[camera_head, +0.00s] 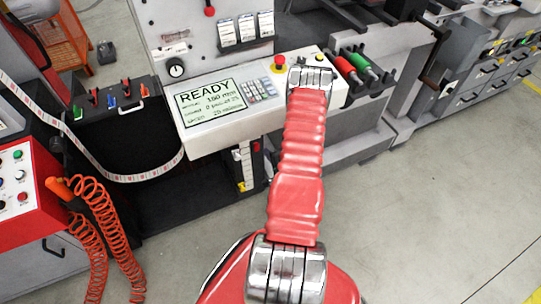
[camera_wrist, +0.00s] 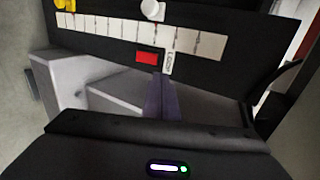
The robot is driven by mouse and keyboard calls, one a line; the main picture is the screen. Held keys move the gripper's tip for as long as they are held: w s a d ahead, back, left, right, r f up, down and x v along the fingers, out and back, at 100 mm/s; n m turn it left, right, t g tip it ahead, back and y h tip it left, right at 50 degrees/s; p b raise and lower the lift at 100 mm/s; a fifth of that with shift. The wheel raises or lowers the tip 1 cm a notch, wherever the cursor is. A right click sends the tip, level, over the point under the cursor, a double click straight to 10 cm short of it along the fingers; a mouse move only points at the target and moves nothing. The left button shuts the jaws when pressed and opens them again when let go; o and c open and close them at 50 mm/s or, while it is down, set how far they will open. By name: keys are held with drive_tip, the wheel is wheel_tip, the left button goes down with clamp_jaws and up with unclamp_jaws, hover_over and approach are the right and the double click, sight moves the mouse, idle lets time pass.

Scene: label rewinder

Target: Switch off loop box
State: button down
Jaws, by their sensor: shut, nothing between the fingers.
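The loop box (camera_head: 246,165) is a black upright panel under the front of the light grey console. In the wrist view its black face (camera_wrist: 265,60) fills the top, with a white scale strip (camera_wrist: 110,27), a white knob (camera_wrist: 153,10) and a small white label (camera_wrist: 168,63) that seems to read LOOP. A red rocker switch (camera_wrist: 147,57) sits beside the label; I cannot tell its position. It also shows in the head view (camera_head: 257,147). My gripper (camera_wrist: 163,76) is shut and empty, its tips just below the switch and label; contact is unclear.
The console (camera_head: 225,110) with its READY screen and keypad overhangs the loop box. A red emergency button (camera_head: 279,62) is on its top right. A label web (camera_head: 130,178) hangs at left, near orange coiled hoses (camera_head: 88,230). The floor at right is clear.

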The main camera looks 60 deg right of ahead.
drive_tip(key=shift+s+a+r, duration=0.35)
drive_tip(key=shift+s+r, duration=0.3)
drive_tip(key=shift+s+a+r, duration=0.35)
drive_tip(key=shift+s+r, duration=0.25)
